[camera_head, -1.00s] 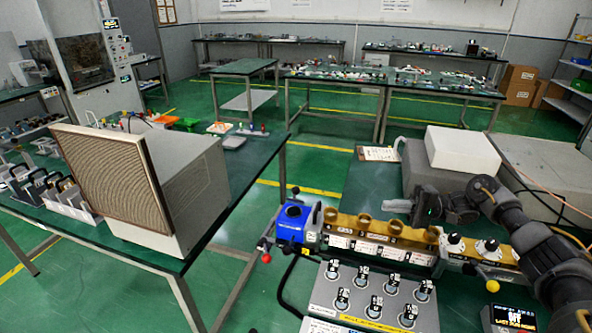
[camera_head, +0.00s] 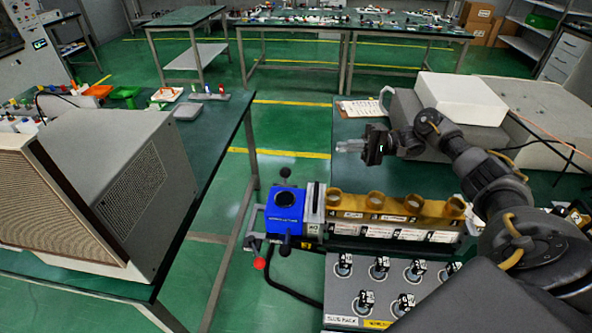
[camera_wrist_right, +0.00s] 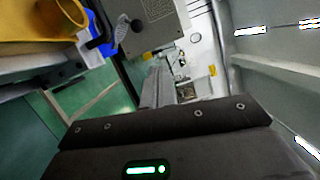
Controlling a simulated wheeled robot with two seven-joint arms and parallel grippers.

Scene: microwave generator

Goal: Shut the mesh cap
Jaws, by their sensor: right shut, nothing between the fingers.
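A large beige cabinet (camera_head: 100,150) stands on the left table. A brown mesh panel (camera_head: 30,200) covers its front, cut off by the left edge of the head view, and a perforated grille (camera_head: 133,188) is on its side. I cannot tell which part is the mesh cap or whether it is open. My right gripper (camera_head: 348,146) is shut and empty, pointing left above the right bench, well to the right of the cabinet. Its fingers also show in the right wrist view (camera_wrist_right: 160,82). My left gripper is not in view.
A brass-coloured block (camera_head: 395,205) with several round openings sits on the right bench, with a blue device (camera_head: 284,212) at its left end. A panel of black switches (camera_head: 340,290) lies in front. A white box (camera_head: 460,97) stands behind. Open floor separates the tables.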

